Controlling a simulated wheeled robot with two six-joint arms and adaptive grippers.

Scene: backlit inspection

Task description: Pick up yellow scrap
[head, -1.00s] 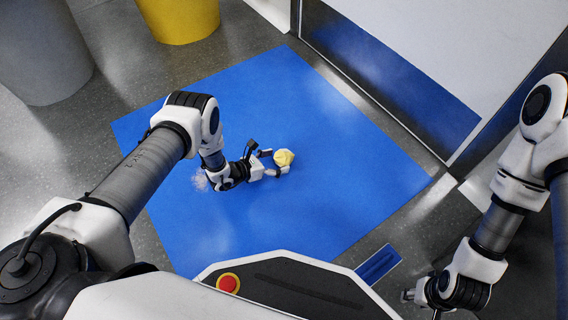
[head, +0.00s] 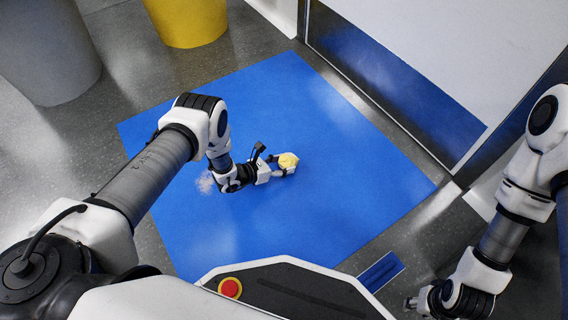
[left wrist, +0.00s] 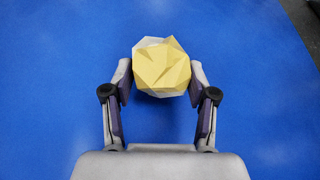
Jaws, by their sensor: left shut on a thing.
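The yellow scrap (head: 288,160) is a crumpled, faceted ball, with a paler whitish part along its upper left edge in the left wrist view (left wrist: 163,70). It is at the blue mat (head: 330,215); I cannot tell whether it touches the mat. My left gripper (head: 285,167) is shut on the scrap, with one finger at each side of it in the left wrist view (left wrist: 161,80). My right gripper (head: 412,303) is low at the right, away from the mat, and its fingers are too small and dark to read.
A yellow bin (head: 188,20) and a grey bin (head: 45,50) stand at the back left. A white and blue door-like panel (head: 400,75) runs along the right of the mat. A pale smudge (head: 206,183) shows beside my left wrist. The mat is otherwise clear.

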